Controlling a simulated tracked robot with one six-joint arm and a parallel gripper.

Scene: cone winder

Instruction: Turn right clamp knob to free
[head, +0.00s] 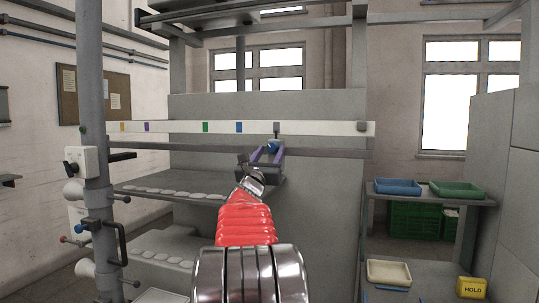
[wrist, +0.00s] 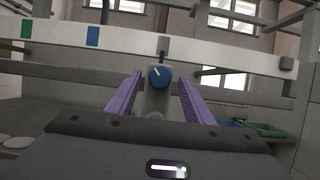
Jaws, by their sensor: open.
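The clamp knob is a round blue knob (wrist: 159,76) with a white pointer line, on a grey mount below the white rail. The line tilts up and to the left in the wrist view. In the head view the knob (head: 272,147) shows just beyond my gripper. My gripper (wrist: 158,95) is open, with one purple finger on each side of the knob's mount in the picture. I see gaps on both sides and cannot tell how far the fingertips reach along it. In the head view my gripper (head: 268,155) is partly hidden by my arm.
The white rail (head: 185,127) with coloured marks runs across above the knob, and a grey bar lies below it. Left are shelves of white discs (head: 165,191) and a grey post (head: 92,150). Right is a rack with blue (head: 397,187) and green (head: 457,189) trays.

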